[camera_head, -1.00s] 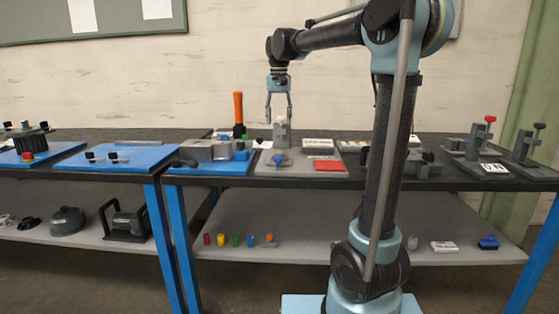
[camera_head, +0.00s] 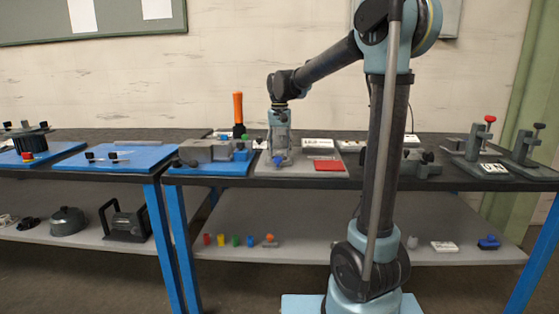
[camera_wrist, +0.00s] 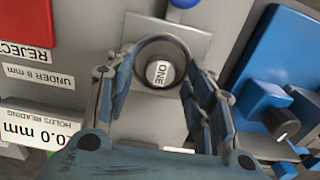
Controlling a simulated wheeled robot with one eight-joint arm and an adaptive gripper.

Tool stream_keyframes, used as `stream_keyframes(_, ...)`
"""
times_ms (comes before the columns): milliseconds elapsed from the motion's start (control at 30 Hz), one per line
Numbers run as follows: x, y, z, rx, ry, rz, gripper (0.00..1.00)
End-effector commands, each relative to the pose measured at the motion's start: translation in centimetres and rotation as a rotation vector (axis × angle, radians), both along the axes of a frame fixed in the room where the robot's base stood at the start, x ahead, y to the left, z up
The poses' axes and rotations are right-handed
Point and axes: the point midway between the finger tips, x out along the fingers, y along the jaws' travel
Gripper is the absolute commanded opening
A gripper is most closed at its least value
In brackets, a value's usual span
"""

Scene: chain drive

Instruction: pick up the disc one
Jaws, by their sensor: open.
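My gripper (camera_wrist: 160,85) is open, with one finger on each side of the disc. I cannot tell whether the fingers touch it. In the head view my gripper (camera_head: 279,150) is low over the grey board (camera_head: 262,168), and the disc is too small or hidden to make out there.
A red "REJECT" pad (camera_wrist: 22,22) lies to the left in the wrist view; it also shows in the head view (camera_head: 328,165). A blue fixture (camera_wrist: 275,60) with a dark knob stands to the right. An orange upright handle (camera_head: 238,108) stands behind left.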

Motion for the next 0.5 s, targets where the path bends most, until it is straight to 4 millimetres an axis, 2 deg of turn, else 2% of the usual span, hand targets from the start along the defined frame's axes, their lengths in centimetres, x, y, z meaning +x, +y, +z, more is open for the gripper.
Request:
stream_keyframes(100,0.0,0.04,-0.91,0.0,0.0,0.001,0.49)
stream_keyframes(367,-0.03,0.11,-1.09,0.0,0.0,0.002,0.49)
stream_keyframes(500,-0.04,0.14,-1.1,0.0,0.0,0.002,0.19)
